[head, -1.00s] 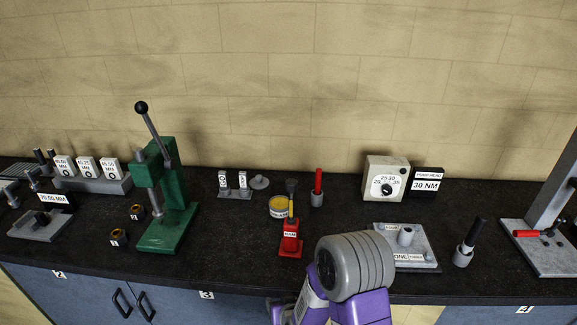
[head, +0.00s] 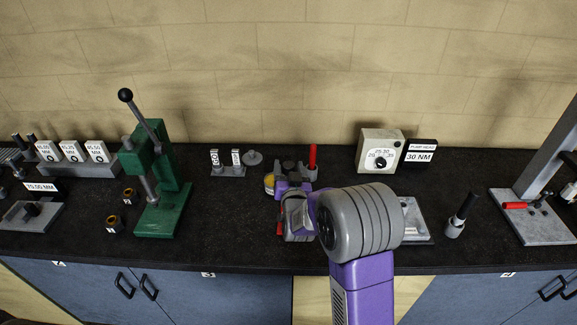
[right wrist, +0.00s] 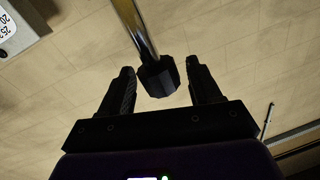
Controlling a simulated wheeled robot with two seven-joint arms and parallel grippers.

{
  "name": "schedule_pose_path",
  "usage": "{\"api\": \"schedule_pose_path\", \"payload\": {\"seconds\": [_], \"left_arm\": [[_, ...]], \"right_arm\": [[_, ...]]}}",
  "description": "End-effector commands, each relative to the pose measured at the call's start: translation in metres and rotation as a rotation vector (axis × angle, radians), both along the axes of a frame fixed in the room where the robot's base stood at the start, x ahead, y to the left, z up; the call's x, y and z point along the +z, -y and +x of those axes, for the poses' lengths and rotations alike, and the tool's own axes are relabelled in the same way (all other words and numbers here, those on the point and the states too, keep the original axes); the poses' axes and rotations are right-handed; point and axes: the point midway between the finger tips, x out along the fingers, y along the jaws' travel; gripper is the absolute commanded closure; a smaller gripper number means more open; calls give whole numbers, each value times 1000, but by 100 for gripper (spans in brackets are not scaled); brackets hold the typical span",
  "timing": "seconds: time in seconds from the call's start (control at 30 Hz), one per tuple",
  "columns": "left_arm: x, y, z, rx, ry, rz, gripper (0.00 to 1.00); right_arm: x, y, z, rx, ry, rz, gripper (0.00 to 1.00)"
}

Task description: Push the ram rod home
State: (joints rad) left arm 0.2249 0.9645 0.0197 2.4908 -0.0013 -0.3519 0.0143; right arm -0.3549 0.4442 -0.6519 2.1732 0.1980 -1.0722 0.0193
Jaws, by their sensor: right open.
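My right gripper (head: 294,170) is over the spot of the red ram body in the head view, and only a red sliver of that ram body (head: 279,229) shows beside my wrist. In the right wrist view a shiny metal rod (right wrist: 136,28), seemingly the ram rod, comes in from the top and ends in a black faceted knob (right wrist: 158,77). The knob appears between the two open fingers of my right gripper (right wrist: 162,82), with a gap on each side. Whether the rod is seated in the ram is hidden. My left gripper is not in view.
A yellow tin (head: 268,184) and a red-handled tool (head: 313,158) stand close to my right gripper. A green press (head: 160,185) is to the left. A grey plate (head: 415,222), a dial box (head: 381,150) and a black-handled tool (head: 461,215) are to the right.

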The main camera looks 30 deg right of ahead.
Motion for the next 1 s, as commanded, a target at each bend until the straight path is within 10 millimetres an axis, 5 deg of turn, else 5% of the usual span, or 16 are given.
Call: {"api": "schedule_pose_path", "payload": {"seconds": [0.37,0.77,1.0], "left_arm": [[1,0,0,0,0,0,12],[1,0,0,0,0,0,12],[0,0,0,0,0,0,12]], "right_arm": [[-1,3,7,0,-1,2,37],[-1,3,6,0,-1,2,97],[-2,3,6,0,-1,2,100]]}}
